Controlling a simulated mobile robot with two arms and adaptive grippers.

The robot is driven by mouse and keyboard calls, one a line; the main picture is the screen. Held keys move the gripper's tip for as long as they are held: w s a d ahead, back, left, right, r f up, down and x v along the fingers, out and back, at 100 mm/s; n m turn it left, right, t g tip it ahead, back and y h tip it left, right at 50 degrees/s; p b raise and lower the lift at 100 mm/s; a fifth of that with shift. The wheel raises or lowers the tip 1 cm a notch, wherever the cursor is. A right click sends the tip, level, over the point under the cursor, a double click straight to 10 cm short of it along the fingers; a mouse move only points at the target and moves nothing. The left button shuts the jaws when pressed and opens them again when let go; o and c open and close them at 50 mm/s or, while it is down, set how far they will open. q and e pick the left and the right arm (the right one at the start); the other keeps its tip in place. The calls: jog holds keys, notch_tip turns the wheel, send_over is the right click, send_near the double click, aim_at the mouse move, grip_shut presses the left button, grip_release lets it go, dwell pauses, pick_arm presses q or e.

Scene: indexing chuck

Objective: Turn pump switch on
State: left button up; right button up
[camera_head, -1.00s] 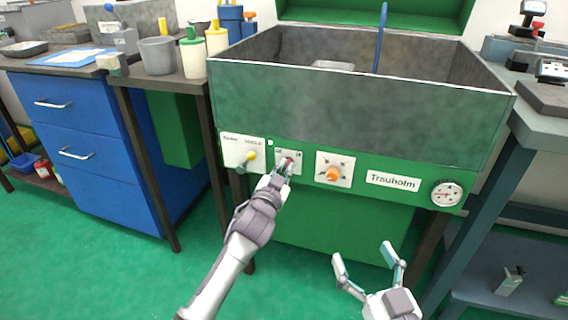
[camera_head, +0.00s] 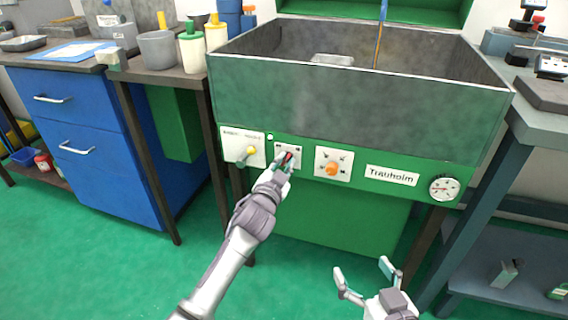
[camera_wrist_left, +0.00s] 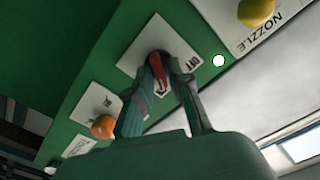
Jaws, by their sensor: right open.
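The pump switch is a red handle (camera_head: 287,158) on a white plate (camera_head: 294,150) on the green front of the basin. It also shows in the left wrist view (camera_wrist_left: 157,74), near upright between my fingers. My left gripper (camera_head: 285,164) reaches the plate, and its fingertips (camera_wrist_left: 167,70) close in on the handle from both sides, hiding part of it. My right gripper (camera_head: 367,272) is open and empty, low in front of the green cabinet.
A yellow knob (camera_head: 250,150) sits left of the switch and an orange knob (camera_head: 332,169) right of it. A small round white lamp (camera_wrist_left: 218,61) is beside the plate. A gauge (camera_head: 444,188) is at the right. Tables flank the basin.

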pick_arm(q)
jog(key=shift+o, duration=0.6)
jog(key=v, duration=1.2)
